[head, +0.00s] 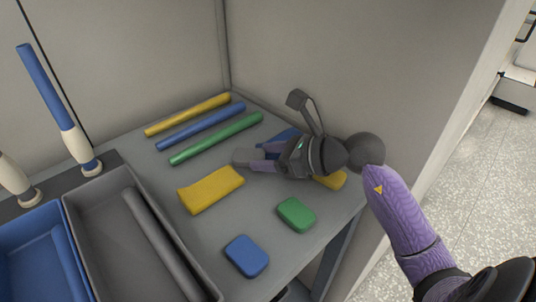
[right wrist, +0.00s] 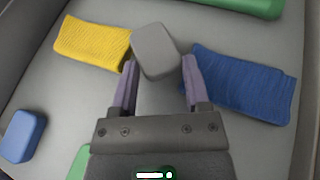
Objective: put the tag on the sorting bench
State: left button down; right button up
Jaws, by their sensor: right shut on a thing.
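My right gripper (head: 256,158) reaches in from the right over the grey bench (head: 190,238). It is shut on a small grey rounded block (head: 242,157), which looks like the tag. In the right wrist view the grey block (right wrist: 154,52) sits tilted between the purple fingertips (right wrist: 158,70). It is over or on the bench top, between a yellow cloth (right wrist: 92,46) and a blue cloth (right wrist: 240,84); I cannot tell whether its underside touches the bench. My left gripper is not in view.
Yellow, blue and green rods (head: 215,138) lie at the back. A green block (head: 296,214) and a blue block (head: 246,256) lie in front; a yellow block (head: 334,181) is partly hidden. A grey tray (head: 185,268) and blue tray (head: 30,222) stand left. A wall (head: 390,70) borders the right.

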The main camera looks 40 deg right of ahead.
jog(key=o, duration=1)
jog(key=shift+s+f, duration=0.1)
jog(key=shift+f, duration=0.25)
jog(key=shift+o, duration=1.2)
jog(key=shift+a, duration=0.1)
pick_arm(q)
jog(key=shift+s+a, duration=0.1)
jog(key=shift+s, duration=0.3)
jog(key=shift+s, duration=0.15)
pick_arm(e)
jog(key=shift+r+p, duration=0.6)
jog(key=shift+r, duration=0.1)
jog(key=p+v, duration=0.3)
jog(key=v, duration=0.8)
jog(key=shift+d+r, duration=0.15)
jog(key=shift+d, duration=0.05)
jog(key=shift+s+d, duration=0.15)
jog(key=shift+s, duration=0.15)
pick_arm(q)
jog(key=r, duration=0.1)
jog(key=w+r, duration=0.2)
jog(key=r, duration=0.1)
